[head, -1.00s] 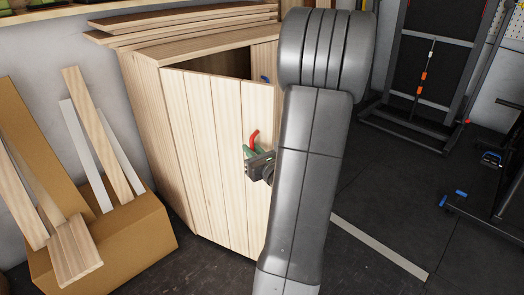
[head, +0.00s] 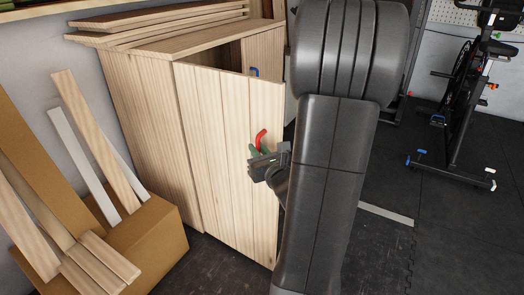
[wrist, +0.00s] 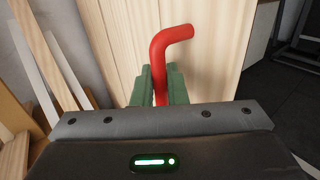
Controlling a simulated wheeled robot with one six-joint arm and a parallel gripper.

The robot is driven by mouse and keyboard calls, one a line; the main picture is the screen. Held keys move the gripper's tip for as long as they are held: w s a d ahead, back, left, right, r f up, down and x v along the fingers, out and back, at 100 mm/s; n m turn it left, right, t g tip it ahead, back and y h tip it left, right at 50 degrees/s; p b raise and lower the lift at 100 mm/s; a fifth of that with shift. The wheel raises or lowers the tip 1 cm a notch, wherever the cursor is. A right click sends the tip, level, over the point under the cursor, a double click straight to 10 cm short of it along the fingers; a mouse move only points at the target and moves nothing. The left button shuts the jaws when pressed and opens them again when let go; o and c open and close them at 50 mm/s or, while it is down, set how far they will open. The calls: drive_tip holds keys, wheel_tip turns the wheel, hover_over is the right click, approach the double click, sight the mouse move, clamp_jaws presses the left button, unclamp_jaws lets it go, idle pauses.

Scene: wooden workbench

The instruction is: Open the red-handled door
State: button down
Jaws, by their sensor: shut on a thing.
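The red handle (head: 261,138) is on the left door (head: 222,125) of a wooden cabinet. This door stands partly open, swung out from the cabinet front, with a dark gap behind its top edge. My gripper (head: 256,158) is at the handle. In the wrist view the red handle (wrist: 160,60) rises between the green fingers of my gripper (wrist: 160,88), which are shut on its lower part. The handle's bent upper end sticks out above the fingers. My arm hides part of the cabinet's right side in the head view.
A second door with a blue handle (head: 254,71) is behind the open door's upper right edge. Boards lie on the cabinet top (head: 170,38). A cardboard box (head: 150,245) with planks stands at left. An exercise bike (head: 470,100) is at right, with open dark floor before it.

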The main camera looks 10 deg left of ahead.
drive_tip(key=shift+a+r, duration=0.1)
idle(0.3)
drive_tip(key=c, duration=1.8)
unclamp_jaws()
drive_tip(key=shift+a, duration=0.15)
drive_tip(key=p+v, duration=0.2)
drive_tip(key=v, duration=1.2)
drive_tip(key=shift+w+a, duration=0.1)
drive_tip(key=shift+w, duration=0.05)
drive_tip(key=b+x, duration=0.2)
drive_tip(key=x, duration=1.1)
drive_tip(key=shift+w, duration=0.2)
